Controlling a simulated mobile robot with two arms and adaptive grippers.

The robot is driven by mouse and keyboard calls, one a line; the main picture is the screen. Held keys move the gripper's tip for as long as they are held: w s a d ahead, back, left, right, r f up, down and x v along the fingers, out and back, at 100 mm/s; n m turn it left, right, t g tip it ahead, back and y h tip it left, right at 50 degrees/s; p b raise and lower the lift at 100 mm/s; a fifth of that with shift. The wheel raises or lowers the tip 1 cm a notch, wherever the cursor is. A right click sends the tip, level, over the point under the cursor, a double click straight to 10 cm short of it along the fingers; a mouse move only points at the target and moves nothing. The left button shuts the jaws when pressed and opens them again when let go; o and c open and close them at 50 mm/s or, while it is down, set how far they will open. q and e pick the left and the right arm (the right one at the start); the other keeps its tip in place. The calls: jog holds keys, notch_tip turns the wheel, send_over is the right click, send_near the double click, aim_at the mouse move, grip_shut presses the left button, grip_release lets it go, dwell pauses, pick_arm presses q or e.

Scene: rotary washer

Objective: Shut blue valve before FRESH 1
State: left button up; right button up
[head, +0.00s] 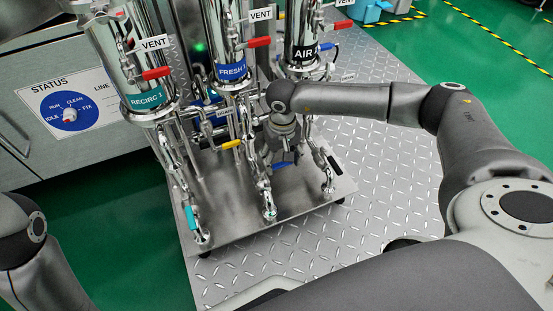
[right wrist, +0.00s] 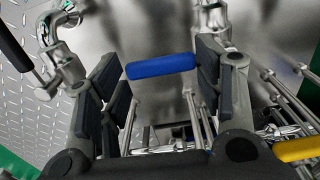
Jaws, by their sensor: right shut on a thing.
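The FRESH 1 housing (head: 231,72) is a steel cylinder with a blue label, in the middle of the rack in the head view. A blue valve handle (head: 283,164) shows just below my right gripper (head: 281,145), which reaches down among the pipes. In the right wrist view the blue handle (right wrist: 161,66) lies crosswise between the two dark finger pads of the right gripper (right wrist: 158,85). The right gripper is shut on this handle. The valve body is mostly hidden. Part of my left arm shows at lower left, but its gripper is out of view.
RECIRC 1 (head: 147,92) and AIR (head: 303,45) housings flank FRESH 1, with red vent handles. A yellow handle (head: 231,144) is close left of the right gripper; a teal handle (head: 191,218) is at front left. Vertical pipes crowd the rack. The diamond-plate floor (head: 365,170) at right is clear.

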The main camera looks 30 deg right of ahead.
aim_at(280, 163)
jog(key=shift+d+f, duration=0.1)
jog(key=shift+f, duration=0.25)
jog(key=o, duration=1.4)
jog(key=shift+w+f, duration=0.1)
jog(key=shift+o, duration=0.2)
jog(key=shift+r, duration=0.2)
notch_tip(280, 163, up, 12)
jog(key=shift+f, duration=0.1)
